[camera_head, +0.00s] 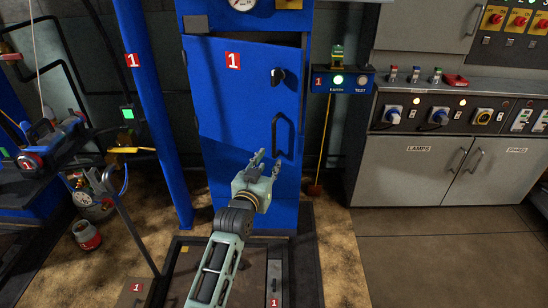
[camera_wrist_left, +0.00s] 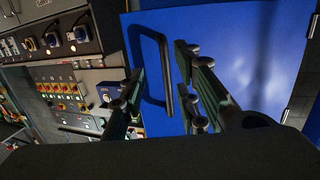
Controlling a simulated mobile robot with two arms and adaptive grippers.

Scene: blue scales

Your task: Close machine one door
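The machine one door (camera_head: 235,110) is a blue panel with a red "1" label, a black knob (camera_head: 277,76) and a black vertical bar handle (camera_head: 274,134). Its top edge slopes against the frame with a dark gap above, so it looks slightly ajar. My left gripper (camera_head: 265,163) is open in front of the door's lower right part, just below the bar handle. In the left wrist view, my open fingers (camera_wrist_left: 163,88) point at the blue door (camera_wrist_left: 240,60), with the bar handle (camera_wrist_left: 166,70) showing between them; contact cannot be told. My right gripper is not in view.
A blue post (camera_head: 150,110) stands left of the machine. A small blue box with lit buttons (camera_head: 342,81) hangs at its right. Grey cabinets (camera_head: 415,170) with switches stand farther right. A red canister (camera_head: 87,236) is at the lower left. Open floor lies at the lower right.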

